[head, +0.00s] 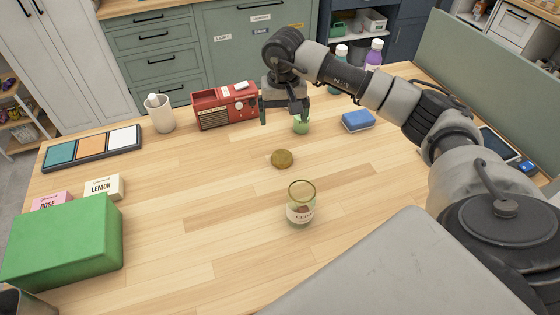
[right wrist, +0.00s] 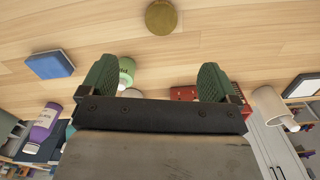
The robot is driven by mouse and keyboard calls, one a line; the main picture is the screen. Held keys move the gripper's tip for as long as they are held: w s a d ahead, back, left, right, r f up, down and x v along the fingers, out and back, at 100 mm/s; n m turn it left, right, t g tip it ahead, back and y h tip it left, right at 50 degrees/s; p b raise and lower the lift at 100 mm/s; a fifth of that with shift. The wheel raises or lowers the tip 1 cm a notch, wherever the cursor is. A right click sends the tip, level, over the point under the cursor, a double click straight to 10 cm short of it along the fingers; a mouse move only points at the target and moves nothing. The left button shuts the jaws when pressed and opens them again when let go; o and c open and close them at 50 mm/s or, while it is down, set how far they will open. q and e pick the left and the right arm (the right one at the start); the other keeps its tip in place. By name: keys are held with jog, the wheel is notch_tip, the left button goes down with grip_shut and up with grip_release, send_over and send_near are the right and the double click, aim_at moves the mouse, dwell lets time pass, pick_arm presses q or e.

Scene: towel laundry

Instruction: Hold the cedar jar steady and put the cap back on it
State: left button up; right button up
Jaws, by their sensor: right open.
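The cedar jar (head: 300,207) is a clear glass jar with a paper label, standing upright and uncapped on the wooden table, in the middle front of the head view. The cap (head: 281,158), a round olive-gold disc, lies flat on the table behind the jar, apart from it. The cap also shows at the top of the right wrist view (right wrist: 161,16). My right gripper (head: 281,112) is open and empty above the table, behind the cap; its green fingers show spread in the right wrist view (right wrist: 157,78). My left gripper is out of view.
A small green container (head: 301,124), a blue sponge (head: 358,121) and a red radio (head: 225,106) stand near my right gripper. The table around jar and cap is clear.

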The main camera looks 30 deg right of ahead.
pick_arm(q)
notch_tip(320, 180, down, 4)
jog(key=b, duration=0.2)
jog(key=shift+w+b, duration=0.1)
jog(key=shift+b, duration=0.3)
pick_arm(e)
jog(key=f, duration=0.4)
jog(key=shift+w, duration=0.2)
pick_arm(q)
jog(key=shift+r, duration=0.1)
pick_arm(e)
jog(key=shift+r, duration=0.1)
pick_arm(q)
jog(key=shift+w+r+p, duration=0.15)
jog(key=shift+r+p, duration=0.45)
jog(key=shift+p, duration=0.05)
pick_arm(e)
send_over(282, 156)
jog(key=shift+f, duration=2.85)
